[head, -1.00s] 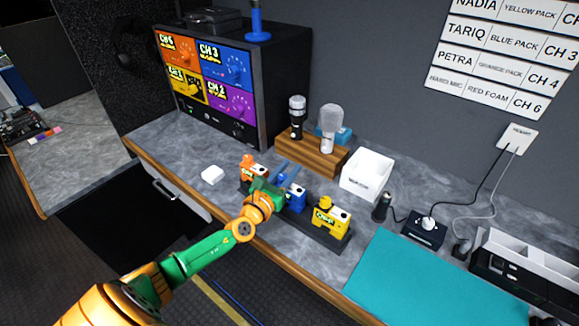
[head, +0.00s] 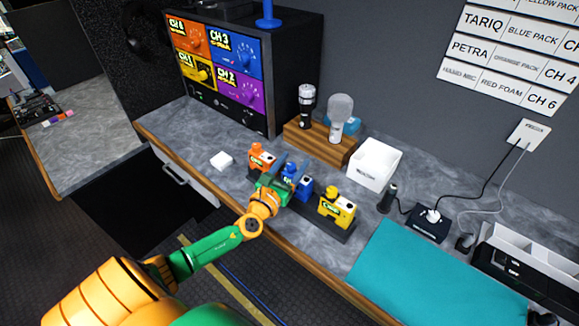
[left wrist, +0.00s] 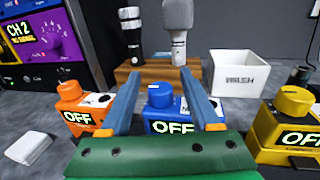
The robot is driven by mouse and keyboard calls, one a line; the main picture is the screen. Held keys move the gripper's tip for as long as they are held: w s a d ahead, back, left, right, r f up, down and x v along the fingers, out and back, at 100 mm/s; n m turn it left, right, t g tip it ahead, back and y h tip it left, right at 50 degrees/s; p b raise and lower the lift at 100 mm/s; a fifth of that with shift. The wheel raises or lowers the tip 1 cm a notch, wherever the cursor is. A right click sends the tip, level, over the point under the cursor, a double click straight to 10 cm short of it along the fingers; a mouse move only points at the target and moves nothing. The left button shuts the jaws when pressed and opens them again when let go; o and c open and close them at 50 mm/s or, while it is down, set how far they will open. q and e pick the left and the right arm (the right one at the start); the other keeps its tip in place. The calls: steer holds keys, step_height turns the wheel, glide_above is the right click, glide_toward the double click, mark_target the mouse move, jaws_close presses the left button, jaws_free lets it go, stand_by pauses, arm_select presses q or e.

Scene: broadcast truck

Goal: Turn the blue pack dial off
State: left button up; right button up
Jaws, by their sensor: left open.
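The blue pack (head: 304,188) stands in the middle of a dark rack, between the orange pack (head: 261,158) and the yellow pack (head: 337,208). Its round blue dial (left wrist: 160,95) is on top, and its front display reads OFF in the left wrist view. My left gripper (head: 291,164) is open at the blue pack. In the left wrist view its two blue-grey fingers (left wrist: 160,73) show on either side of the dial, with gaps between; I cannot tell their exact height against it. The green palm hides the pack's lower front. My right gripper is not in view.
The orange and yellow packs also read OFF. Behind the rack are a wooden stand (head: 327,150) with two microphones and a white box (head: 374,164). A monitor (head: 245,105) stands at the back left. A teal mat (head: 430,275) lies to the right.

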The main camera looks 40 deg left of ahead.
mark_target(288, 169)
arm_select(q)
steer(key=s, duration=0.5)
steer(key=shift+d, duration=0.3)
